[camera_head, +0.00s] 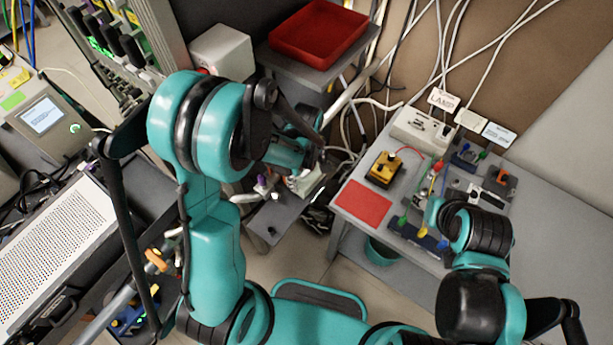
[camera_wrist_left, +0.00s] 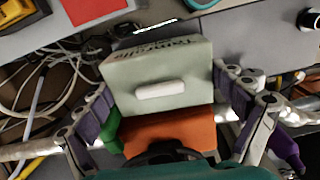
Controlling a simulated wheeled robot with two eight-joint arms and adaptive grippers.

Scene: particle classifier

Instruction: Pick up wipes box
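The wipes box (camera_wrist_left: 160,72) is a pale box with a white oval on one face and dark lettering on another, seen close up in the left wrist view. In the head view the box (camera_head: 306,181) shows small beside my left gripper (camera_head: 283,183), over the edge of a low grey shelf (camera_head: 284,216). The two purple-grey fingers of my left gripper (camera_wrist_left: 163,100) lie along opposite sides of the box, with no clear gap at the tips. Whether the box rests on the shelf or hangs just above it, I cannot tell. My right gripper is not visible.
A grey table (camera_head: 345,212) with a red mat (camera_head: 363,204), tools and a yellow device (camera_head: 384,169) stands to the right. A red tray (camera_head: 318,34) is on a stand at the back. Loose cables hang behind. A perforated grey case (camera_head: 50,235) is at left.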

